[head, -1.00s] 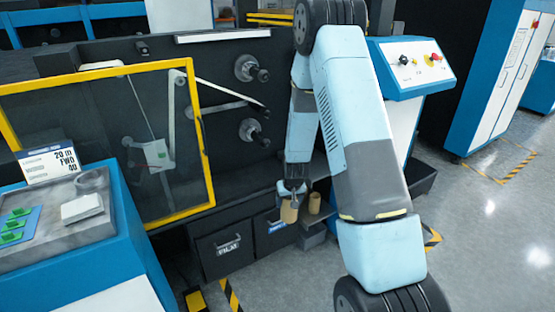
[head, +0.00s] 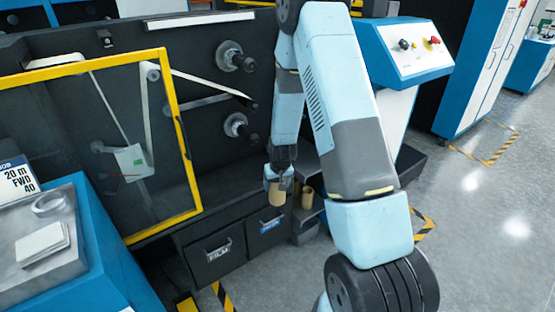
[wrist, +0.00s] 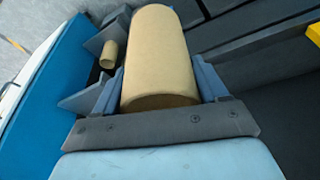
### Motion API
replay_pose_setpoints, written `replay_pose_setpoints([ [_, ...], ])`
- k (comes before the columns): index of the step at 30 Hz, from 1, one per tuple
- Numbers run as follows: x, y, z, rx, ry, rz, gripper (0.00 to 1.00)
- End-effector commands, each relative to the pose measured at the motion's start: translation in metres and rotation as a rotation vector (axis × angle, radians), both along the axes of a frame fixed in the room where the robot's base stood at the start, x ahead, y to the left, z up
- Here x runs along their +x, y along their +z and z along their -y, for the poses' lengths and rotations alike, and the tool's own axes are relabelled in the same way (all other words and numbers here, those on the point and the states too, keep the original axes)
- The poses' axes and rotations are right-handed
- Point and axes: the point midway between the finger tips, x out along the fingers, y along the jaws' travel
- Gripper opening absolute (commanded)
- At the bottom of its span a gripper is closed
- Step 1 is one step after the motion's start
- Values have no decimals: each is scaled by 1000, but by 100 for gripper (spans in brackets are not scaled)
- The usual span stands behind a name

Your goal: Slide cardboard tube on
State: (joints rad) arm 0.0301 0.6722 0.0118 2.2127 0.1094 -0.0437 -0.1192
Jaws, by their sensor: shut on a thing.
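My gripper (head: 278,180) is shut on a tan cardboard tube (head: 277,193), low in front of the machine's dark drawers. In the wrist view the held tube (wrist: 158,60) lies between the two blue-grey fingers and fills the upper middle. A second tan tube (head: 307,197) stands on a low shelf to the right; it also shows small in the wrist view (wrist: 109,54). Two spindles stick out of the black machine face, an upper one (head: 235,57) and a lower one (head: 238,126). Both look bare and stand above the held tube, apart from it.
A yellow-framed clear guard (head: 166,100) covers the machine's left side. Drawers (head: 216,252) sit below. A blue control console (head: 405,50) stands at the right, and a blue bench (head: 60,240) at the lower left. Open grey floor (head: 490,230) lies to the right.

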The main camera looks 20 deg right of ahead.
Motion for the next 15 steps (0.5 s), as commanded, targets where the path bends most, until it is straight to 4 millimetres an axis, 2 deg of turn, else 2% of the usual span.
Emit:
replay_pose_setpoints([
  [9, 2, -1, -8, 7, 3, -2, 42],
  [15, 12, -7, -2, 81, -114, -26, 42],
])
